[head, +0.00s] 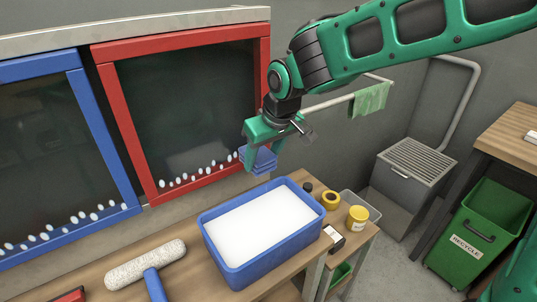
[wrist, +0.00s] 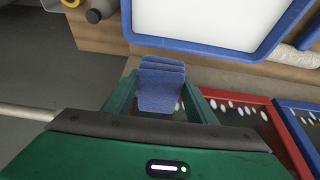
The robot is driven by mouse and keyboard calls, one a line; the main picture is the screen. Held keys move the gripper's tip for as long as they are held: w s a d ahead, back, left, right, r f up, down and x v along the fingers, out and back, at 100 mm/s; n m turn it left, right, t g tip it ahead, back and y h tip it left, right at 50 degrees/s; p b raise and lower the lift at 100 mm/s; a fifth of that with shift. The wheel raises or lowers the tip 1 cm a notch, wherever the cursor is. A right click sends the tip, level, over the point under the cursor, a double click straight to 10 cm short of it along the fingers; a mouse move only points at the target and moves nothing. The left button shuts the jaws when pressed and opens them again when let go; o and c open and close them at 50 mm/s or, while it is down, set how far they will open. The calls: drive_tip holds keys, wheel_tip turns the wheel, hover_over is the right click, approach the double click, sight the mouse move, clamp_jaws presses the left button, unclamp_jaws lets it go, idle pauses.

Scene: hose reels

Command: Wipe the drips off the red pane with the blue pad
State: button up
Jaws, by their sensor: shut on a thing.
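The red pane (head: 190,105) is a dark sheet in a red frame on the wall in the head view. White drips (head: 202,173) run in a row along its lower edge, and some show in the wrist view (wrist: 236,107). My gripper (head: 262,150) is shut on the blue pad (head: 261,161), in front of the pane's lower right corner. In the wrist view the pad (wrist: 161,85) sits between the green fingers. I cannot tell whether the pad touches the frame. Part of the pane's right edge is hidden by my gripper.
A blue tub (head: 222,258) of white liquid stands on the wooden bench below the pane. A roller (head: 147,265) lies left of it; yellow tape (head: 330,199) and a yellow jar (head: 357,217) stand right. A blue-framed pane (head: 45,150) with drips is at left. A towel (head: 370,99) hangs on a rail.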

drive_tip(key=s+a, duration=0.3)
drive_tip(key=a, duration=0.3)
drive_tip(key=shift+s, duration=0.4)
idle(0.4)
drive_tip(key=s+a, duration=0.4)
drive_tip(key=a, duration=0.1)
drive_tip(key=shift+a, duration=0.3)
idle(0.5)
drive_tip(key=s+a, duration=0.5)
drive_tip(key=a, duration=0.3)
drive_tip(key=shift+s+a, duration=0.15)
drive_tip(key=shift+s, duration=0.25)
idle(0.7)
drive_tip(key=shift+s, duration=0.1)
drive_tip(key=s+d, duration=0.4)
drive_tip(key=s, duration=0.1)
drive_tip(key=shift+s, duration=0.35)
